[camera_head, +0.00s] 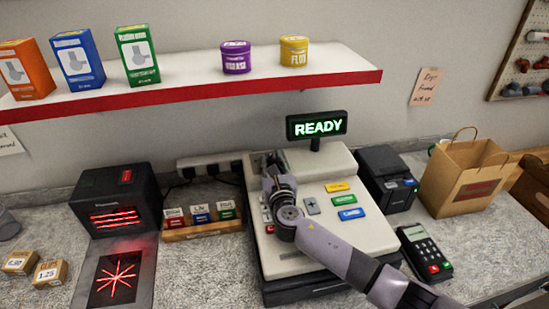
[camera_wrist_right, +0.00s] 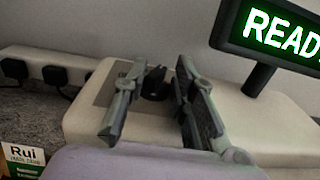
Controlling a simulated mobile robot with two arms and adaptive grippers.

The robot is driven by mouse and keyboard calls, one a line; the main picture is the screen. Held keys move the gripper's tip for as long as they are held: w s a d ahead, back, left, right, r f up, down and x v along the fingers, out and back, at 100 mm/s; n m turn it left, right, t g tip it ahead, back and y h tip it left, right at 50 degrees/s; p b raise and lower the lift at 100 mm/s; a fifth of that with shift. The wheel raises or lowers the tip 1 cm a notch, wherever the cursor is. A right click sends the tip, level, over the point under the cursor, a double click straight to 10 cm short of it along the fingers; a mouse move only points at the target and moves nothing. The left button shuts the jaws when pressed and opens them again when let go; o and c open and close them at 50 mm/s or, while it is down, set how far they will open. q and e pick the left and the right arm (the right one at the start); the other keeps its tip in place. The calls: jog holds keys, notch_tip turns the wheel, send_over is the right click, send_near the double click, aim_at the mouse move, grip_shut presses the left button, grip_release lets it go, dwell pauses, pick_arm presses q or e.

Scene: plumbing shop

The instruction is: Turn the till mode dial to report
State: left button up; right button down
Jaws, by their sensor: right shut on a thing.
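The cream till (camera_head: 372,238) stands on the counter, and its display (camera_head: 316,126) reads READY in green. My right arm reaches over it from the lower right. My right gripper (camera_head: 272,164) is at the till's upper left part and hides the mode dial in the head view. In the right wrist view, the right gripper (camera_wrist_right: 158,76) has its two fingers on either side of the small black dial (camera_wrist_right: 154,84) and is shut on it. The dial's markings and pointer cannot be read. The till (camera_wrist_right: 85,125) and display (camera_wrist_right: 262,38) also show there. My left gripper is not in view.
A black scanner box (camera_head: 118,198) and a small card rack (camera_head: 202,232) stand left of the till. A black printer (camera_head: 385,176), card terminal (camera_head: 425,250) and paper bag (camera_head: 462,180) stand to the right. A red-edged shelf (camera_head: 200,92) hangs above.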

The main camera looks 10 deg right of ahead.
jog(key=m+h, duration=0.1)
jog(key=a+h, duration=0.1)
jog(key=shift+a+f+m+h+b, duration=0.2)
jog(key=shift+m+h+b, duration=0.1)
jog(key=shift+m+h, duration=0.1)
jog(key=shift+m+g+h+b, duration=0.6)
jog(key=shift+m+h, duration=0.3)
jog(key=shift+h, duration=0.3)
jog(key=m+h+b, duration=0.1)
jog(key=m+g+h+b, duration=0.1)
jog(key=h, duration=0.1)
jog(key=shift+w+a, duration=0.1)
jog(key=shift+a, duration=0.1)
jog(key=shift+w+r+m+g+h+b, duration=0.1)
jog(key=shift+m+g+h+b, duration=0.5)
jog(key=shift+h+b, duration=0.25)
jog(key=shift+r, duration=0.1)
jog(key=shift+r+h, duration=0.1)
jog(key=shift+h, duration=0.15)
jog(key=c, duration=1.7)
grip_release()
jog(key=shift+o, duration=0.8)
jog(key=shift+w+a, duration=0.2)
